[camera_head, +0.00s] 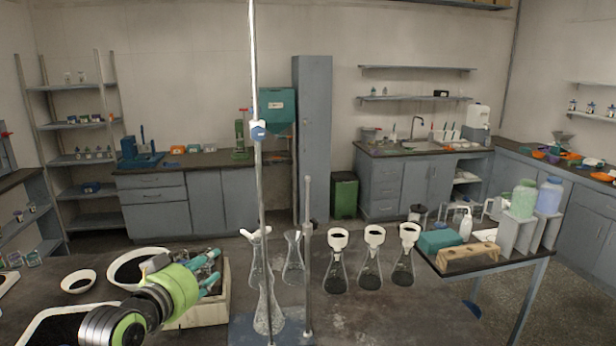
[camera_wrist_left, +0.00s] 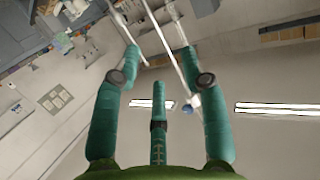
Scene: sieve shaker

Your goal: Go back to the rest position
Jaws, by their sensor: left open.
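My left gripper (camera_head: 212,270), with teal fingers and a green body, comes in at the lower left in the head view. It is over the dark bench, next to a light box (camera_head: 212,309) that it partly hides. In the left wrist view the same gripper (camera_wrist_left: 159,62) has its fingers spread apart with nothing held between them. The wrist camera looks up toward the ceiling lights. My right gripper is not in view.
A tall metal rod (camera_head: 256,80) with a blue clamp stands just right of my left gripper, beside a shorter rod (camera_head: 308,250). Several glass flasks (camera_head: 369,268) stand further right. White bowls (camera_head: 79,281) lie at the left. A side table (camera_head: 515,260) holds bottles.

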